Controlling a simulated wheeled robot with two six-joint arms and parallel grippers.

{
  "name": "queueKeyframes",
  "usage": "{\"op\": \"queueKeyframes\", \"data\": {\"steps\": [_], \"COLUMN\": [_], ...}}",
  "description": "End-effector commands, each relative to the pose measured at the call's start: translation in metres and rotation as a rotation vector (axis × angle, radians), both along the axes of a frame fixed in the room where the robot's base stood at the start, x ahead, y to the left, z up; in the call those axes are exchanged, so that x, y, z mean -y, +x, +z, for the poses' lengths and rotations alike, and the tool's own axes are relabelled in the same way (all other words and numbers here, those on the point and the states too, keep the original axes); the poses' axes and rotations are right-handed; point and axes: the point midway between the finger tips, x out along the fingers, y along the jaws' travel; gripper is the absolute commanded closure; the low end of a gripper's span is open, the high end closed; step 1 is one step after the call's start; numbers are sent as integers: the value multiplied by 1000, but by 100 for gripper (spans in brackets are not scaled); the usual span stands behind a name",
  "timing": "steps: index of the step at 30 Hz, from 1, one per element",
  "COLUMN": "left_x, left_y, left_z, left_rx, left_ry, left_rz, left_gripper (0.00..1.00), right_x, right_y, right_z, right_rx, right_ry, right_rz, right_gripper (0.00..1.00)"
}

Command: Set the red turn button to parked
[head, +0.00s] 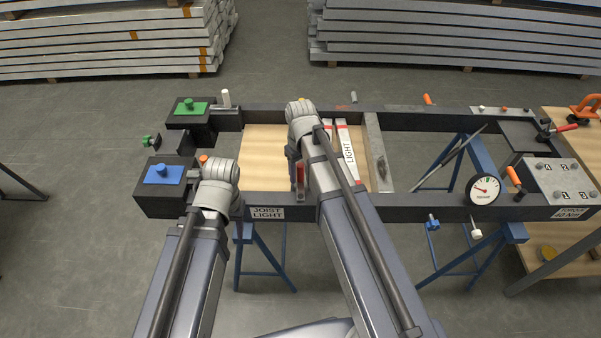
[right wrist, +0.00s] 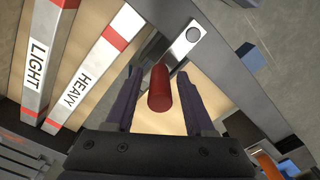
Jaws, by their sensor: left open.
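A red cylindrical knob (right wrist: 160,88), which looks like the red turn button, is between the fingers of my right gripper (right wrist: 160,100) in the right wrist view. The fingers are spread, with a gap on both sides of it. In the head view the red part (head: 300,174) shows at the front beam, just below my right wrist; my right gripper (head: 294,163) is mostly hidden by my arm. I cannot tell which setting the button is at. My left gripper (head: 197,176) is open near the blue block, largely covered by its wrist.
A dark frame (head: 340,206) spans the stand, with joists marked LIGHT (head: 348,150) and HEAVY (right wrist: 84,82) inside. A blue-topped block (head: 165,174) and a green-topped block (head: 191,107) sit at its left end. A gauge (head: 483,189) and numbered plate (head: 562,180) are at the right.

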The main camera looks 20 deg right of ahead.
Motion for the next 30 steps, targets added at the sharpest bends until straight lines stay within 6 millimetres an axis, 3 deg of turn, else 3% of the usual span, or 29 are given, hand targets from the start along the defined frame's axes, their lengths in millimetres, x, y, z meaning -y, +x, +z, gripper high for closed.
{"op": "queueKeyframes", "data": {"steps": [2, 14, 30], "left_x": [0, 0, 0], "left_y": [0, 0, 0], "left_z": [0, 0, 0], "left_rx": [0, 0, 0], "left_ry": [0, 0, 0], "left_rz": [0, 0, 0], "left_gripper": [50, 50, 50], "right_x": [0, 0, 0], "right_y": [0, 0, 0], "right_z": [0, 0, 0], "right_rx": [0, 0, 0], "right_ry": [0, 0, 0], "right_rz": [0, 0, 0], "right_gripper": [56, 100, 100]}}
